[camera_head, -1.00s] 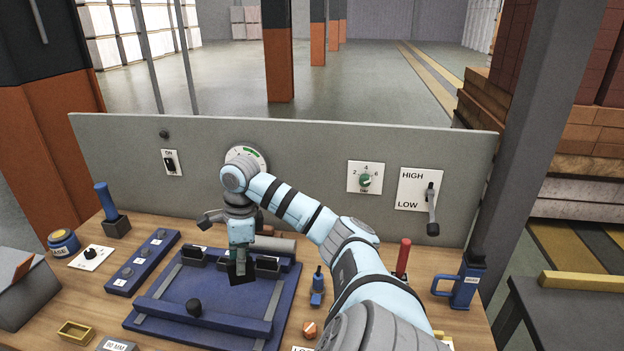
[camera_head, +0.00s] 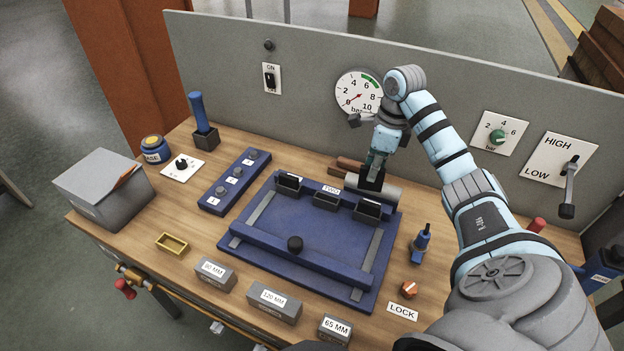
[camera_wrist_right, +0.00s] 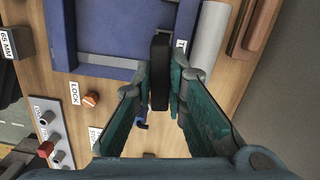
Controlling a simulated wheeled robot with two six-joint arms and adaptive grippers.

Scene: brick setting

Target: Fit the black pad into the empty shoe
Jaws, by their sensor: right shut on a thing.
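My right gripper (camera_head: 374,166) is shut on the black pad (camera_head: 371,182) and holds it upright by the far right side of the blue fixture (camera_head: 300,232). In the right wrist view the pad (camera_wrist_right: 160,66) stands edge-on between the two teal fingers (camera_wrist_right: 157,88). Three dark shoes stand along the fixture's back: a left one (camera_head: 289,184), a middle one (camera_head: 326,202) and a right one (camera_head: 367,211). The pad appears just behind the right shoe. My left gripper is out of view.
A grey cylinder (camera_head: 388,194) lies behind the right shoe, close to the gripper. The upright grey panel (camera_head: 310,110) stands behind. A blue bar with a black knob (camera_head: 295,243) crosses the fixture's front. Labelled grey blocks (camera_head: 273,303) line the table's front.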

